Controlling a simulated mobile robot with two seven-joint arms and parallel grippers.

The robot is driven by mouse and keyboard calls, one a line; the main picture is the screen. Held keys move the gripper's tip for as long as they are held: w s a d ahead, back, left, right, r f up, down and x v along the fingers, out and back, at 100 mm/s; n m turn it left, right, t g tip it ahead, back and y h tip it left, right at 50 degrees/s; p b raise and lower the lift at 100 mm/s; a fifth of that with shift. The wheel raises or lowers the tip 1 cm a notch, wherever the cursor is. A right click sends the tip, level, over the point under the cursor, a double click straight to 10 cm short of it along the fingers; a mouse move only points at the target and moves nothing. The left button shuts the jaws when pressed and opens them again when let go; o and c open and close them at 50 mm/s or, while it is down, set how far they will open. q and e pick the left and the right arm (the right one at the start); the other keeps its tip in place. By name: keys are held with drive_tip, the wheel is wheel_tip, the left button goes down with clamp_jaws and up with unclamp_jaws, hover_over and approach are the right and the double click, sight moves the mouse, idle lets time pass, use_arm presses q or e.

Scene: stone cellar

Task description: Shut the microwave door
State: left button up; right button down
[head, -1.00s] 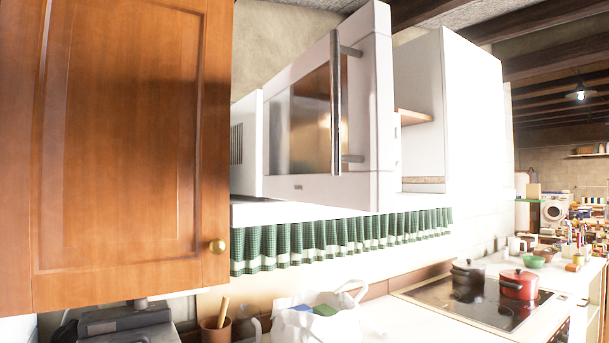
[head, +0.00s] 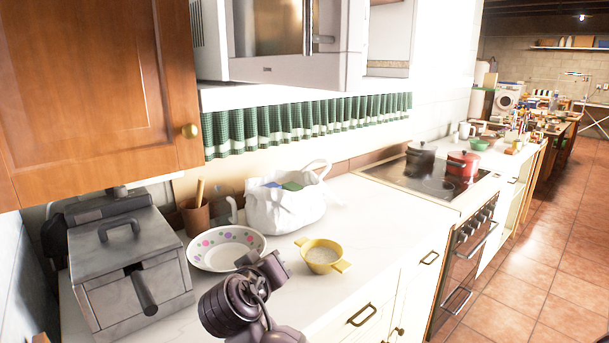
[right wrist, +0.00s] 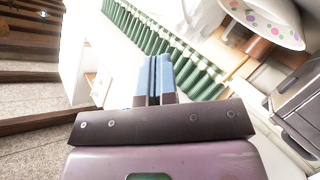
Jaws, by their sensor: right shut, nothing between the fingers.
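The white microwave (head: 345,67) is cut off by the top edge of the head view. Its lower front shows dark glass and the bottom of a metal handle (head: 308,30). The door's upper part is out of view, and how far it stands open cannot be told from what shows now. My right gripper (right wrist: 154,60) shows in the right wrist view, shut and empty, with the green checked curtain beyond its fingers. One of my arm links shows low in the head view. My left gripper is not in view.
A wooden cabinet door (head: 95,95) is at the left, with the checked curtain (head: 310,117) under the microwave. The counter (head: 375,215) holds a grey fryer (head: 130,265), a dotted plate (head: 205,258), a white bag (head: 290,210) and a yellow bowl (head: 322,258). Free floor (head: 545,250) lies right.

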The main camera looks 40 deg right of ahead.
drive_tip(key=w+a+r+m+g+h, duration=0.1)
drive_tip(key=a+r+m+h, duration=0.25)
drive_tip(key=r, duration=0.95)
drive_tip(key=s+a+r+m+g+h, duration=0.1)
drive_tip(key=s+a+r+m+g, duration=0.15)
drive_tip(key=r, duration=0.45)
drive_tip(key=s+a+r+m+g+h, duration=0.2)
drive_tip(key=a+r+m, duration=0.15)
drive_tip(key=r, duration=0.45)
drive_tip(key=m+g+p, duration=0.1)
drive_tip(key=m+g, duration=0.3)
drive_tip(key=m, duration=0.2)
approach(320, 69)
drive_tip(key=d+p, duration=0.2)
drive_tip(key=d, duration=0.5)
drive_tip(key=shift+s+r+p, duration=0.1)
drive_tip(key=shift+p, duration=0.2)
drive_tip(key=shift+d, duration=0.25)
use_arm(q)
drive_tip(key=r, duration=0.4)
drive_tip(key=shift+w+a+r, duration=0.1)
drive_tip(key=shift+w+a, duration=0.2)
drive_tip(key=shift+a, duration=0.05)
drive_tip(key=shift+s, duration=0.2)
use_arm(e)
drive_tip(key=shift+d+t, duration=0.1)
drive_tip(key=shift+t, duration=0.15)
